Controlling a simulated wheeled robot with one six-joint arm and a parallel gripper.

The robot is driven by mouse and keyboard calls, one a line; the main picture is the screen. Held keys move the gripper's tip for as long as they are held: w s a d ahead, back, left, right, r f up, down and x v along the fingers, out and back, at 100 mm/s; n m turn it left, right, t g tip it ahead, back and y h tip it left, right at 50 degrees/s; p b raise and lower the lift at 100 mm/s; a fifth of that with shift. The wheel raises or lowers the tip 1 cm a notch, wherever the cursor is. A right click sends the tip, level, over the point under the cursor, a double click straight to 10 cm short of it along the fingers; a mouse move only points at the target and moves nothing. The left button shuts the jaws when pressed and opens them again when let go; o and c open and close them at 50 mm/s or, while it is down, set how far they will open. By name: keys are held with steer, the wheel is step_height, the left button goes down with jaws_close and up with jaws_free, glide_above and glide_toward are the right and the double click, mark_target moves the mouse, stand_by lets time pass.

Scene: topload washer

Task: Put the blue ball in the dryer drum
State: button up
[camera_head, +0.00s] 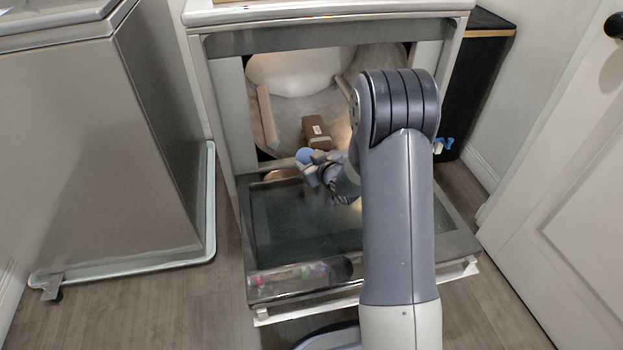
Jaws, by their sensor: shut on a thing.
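The blue ball (304,155) shows at the tip of my gripper (309,163), which is shut on it. My gripper holds the ball just above the inner edge of the lowered dryer door (290,220), at the mouth of the dryer drum (290,125). The drum opening is wide and lit inside. My arm hides the right part of the opening and of the door.
A brown box-like object (316,131) is inside the opening, just behind the ball. A clear container with small coloured items (300,276) lies at the door's front edge. The grey washer (90,140) stands left. A white door (570,190) is at right.

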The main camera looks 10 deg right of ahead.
steer(key=shift+w+d+f+b, duration=0.15)
steer(key=shift+w+f+b, duration=0.1)
steer(key=shift+f+b, duration=0.2)
steer(key=shift+w+d+f+b, duration=0.1)
steer(key=shift+w+f+b, duration=0.2)
steer(key=shift+f, duration=0.25)
steer(key=shift+w+f, duration=0.15)
steer(key=shift+w, duration=0.5)
steer(key=w+f, duration=0.1)
steer(key=w, duration=0.4)
steer(key=w+f, duration=0.1)
steer(key=w, duration=0.1)
steer(key=shift+w+f, duration=0.2)
steer(key=shift+f, duration=0.1)
steer(key=w+p, duration=0.6)
steer(key=w, duration=0.2)
steer(key=shift+w, duration=0.35)
steer(key=shift+f, duration=0.15)
